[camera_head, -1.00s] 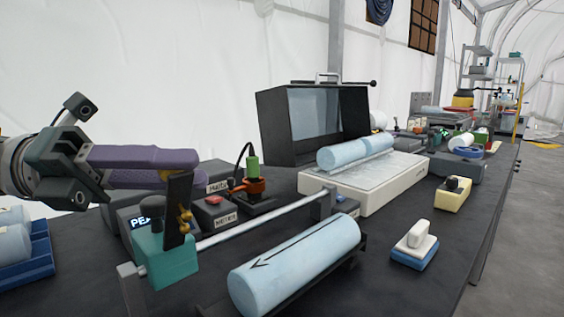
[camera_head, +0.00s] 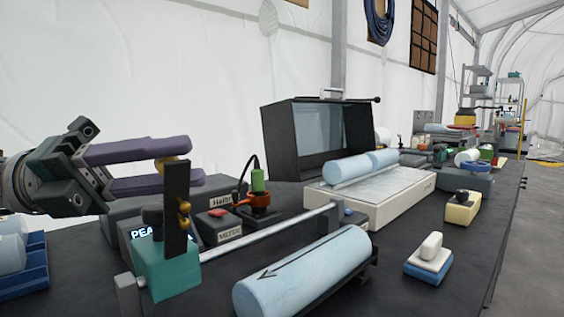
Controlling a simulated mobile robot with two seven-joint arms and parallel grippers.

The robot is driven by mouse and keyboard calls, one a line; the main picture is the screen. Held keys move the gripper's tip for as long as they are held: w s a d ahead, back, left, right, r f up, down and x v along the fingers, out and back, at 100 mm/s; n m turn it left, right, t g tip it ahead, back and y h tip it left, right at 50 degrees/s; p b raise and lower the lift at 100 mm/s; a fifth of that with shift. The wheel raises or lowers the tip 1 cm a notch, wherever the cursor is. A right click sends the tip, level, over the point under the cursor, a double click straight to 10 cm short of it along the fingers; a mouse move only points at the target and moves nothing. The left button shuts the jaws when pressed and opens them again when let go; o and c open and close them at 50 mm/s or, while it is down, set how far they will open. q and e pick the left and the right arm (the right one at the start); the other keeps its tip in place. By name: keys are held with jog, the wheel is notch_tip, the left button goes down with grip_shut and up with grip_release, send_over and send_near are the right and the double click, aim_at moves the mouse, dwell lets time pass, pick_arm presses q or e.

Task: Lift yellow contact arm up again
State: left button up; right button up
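A teal block (camera_head: 167,268) stands at the front left of the dark bench, with an upright dark bar (camera_head: 177,207) and small brass-yellow knobs (camera_head: 184,215) on it. Another brass-yellow piece shows near the bar's top, at the tips of my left gripper (camera_head: 184,167). This brass looks like part of the yellow contact arm; the bar hides much of it. My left gripper comes in from the left with two purple fingers, apart, one above and one below the brass piece. Whether they touch it I cannot tell. My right gripper is not in view.
A metal rod (camera_head: 265,231) runs from the block behind a pale blue cylinder (camera_head: 303,274) with an arrow.

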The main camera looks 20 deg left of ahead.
pick_arm(q)
jog(key=shift+o, duration=1.4)
jog(key=shift+s, duration=0.1)
jog(key=b+v, duration=0.2)
jog(key=v, duration=0.8)
jog(key=shift+b, duration=0.4)
jog(key=shift+r, duration=0.1)
